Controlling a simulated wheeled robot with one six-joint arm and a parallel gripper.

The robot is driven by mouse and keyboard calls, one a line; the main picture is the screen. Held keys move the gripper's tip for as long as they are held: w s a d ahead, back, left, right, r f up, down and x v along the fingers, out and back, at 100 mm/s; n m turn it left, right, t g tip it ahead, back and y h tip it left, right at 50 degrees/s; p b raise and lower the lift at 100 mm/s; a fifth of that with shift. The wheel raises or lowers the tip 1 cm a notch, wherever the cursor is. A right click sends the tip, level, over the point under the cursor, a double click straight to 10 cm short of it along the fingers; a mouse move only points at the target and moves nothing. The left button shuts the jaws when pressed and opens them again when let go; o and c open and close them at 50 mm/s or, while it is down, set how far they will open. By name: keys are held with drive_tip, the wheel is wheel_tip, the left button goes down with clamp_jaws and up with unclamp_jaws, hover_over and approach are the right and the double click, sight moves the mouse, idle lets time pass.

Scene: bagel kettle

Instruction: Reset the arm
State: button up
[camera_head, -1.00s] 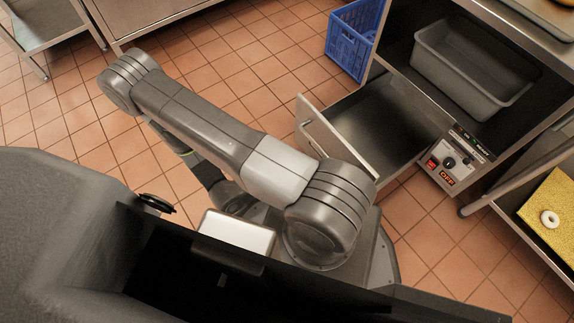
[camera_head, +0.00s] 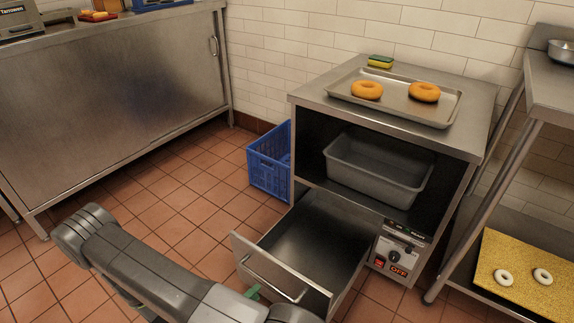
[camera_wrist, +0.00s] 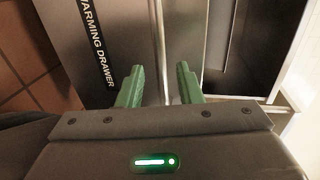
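My gripper (camera_wrist: 160,69) shows in the wrist view with its two green fingers apart, so it is open. The fingers are close to the front of the warming drawer (camera_wrist: 75,25), whose label shows to their left. A pale metal edge or bar runs up between the fingers; I cannot tell whether it is the handle. In the head view the drawer (camera_head: 315,240) is pulled open, with a bar handle (camera_head: 275,280) on its front. A bit of green finger shows beside that handle, and my arm crosses the bottom left. The drawer looks empty where I can see inside.
Above the drawer, a grey bin (camera_head: 375,175) sits on the cabinet shelf. A tray (camera_head: 440,115) with two bagels is on top, beside a sponge (camera_head: 380,61). A blue crate (camera_head: 270,165) stands left. A rack with a yellow board (camera_head: 520,275) is right. Tiled floor is clear at left.

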sight(266, 282)
drive_tip(key=shift+b+x, duration=0.8)
drive_tip(key=shift+x, duration=2.55)
